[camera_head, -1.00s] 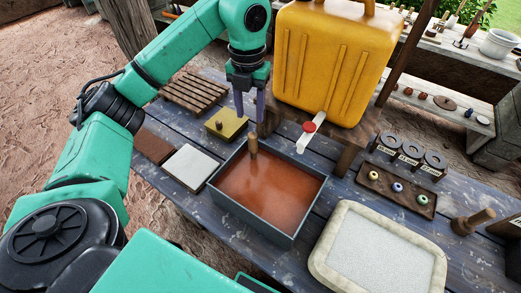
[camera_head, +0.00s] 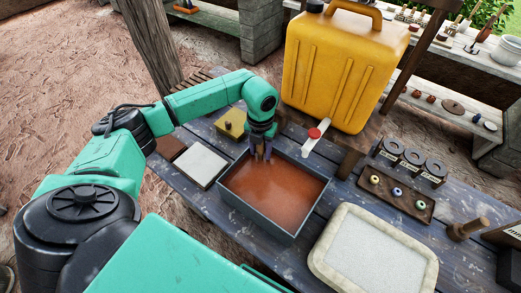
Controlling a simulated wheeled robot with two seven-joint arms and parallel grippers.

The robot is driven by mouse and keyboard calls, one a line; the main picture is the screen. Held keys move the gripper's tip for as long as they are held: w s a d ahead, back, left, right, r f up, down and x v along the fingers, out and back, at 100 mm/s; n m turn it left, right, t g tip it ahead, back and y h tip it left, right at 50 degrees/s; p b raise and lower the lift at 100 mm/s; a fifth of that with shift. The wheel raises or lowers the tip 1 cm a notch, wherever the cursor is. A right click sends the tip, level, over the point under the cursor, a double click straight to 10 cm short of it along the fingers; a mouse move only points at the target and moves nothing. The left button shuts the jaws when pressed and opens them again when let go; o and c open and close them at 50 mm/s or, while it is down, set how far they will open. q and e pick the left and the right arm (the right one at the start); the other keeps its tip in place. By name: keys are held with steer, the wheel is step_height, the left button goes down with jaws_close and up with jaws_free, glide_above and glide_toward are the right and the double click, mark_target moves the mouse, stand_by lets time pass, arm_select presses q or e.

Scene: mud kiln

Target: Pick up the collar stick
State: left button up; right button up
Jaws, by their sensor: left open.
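A short light wooden stick (camera_head: 258,152), which I take for the collar stick, stands upright at the far left corner of the grey tray (camera_head: 258,229) of reddish-brown liquid. My left gripper (camera_head: 262,154) points down at that corner. Its jaws are open, with the fingers around or right beside the stick; I cannot tell if they touch it. The gripper hides much of the stick. My right gripper is not in view.
The yellow jerrycan (camera_head: 338,70) with a red tap (camera_head: 314,133) stands close behind the tray. A yellow block with a knob (camera_head: 231,122) and a white tile (camera_head: 201,164) lie left. A pale-rimmed tray (camera_head: 322,262), a bead board (camera_head: 409,205) and a wooden peg (camera_head: 467,228) are right.

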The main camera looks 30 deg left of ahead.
arm_select(q)
jaws_close()
steer(key=shift+r, duration=0.1)
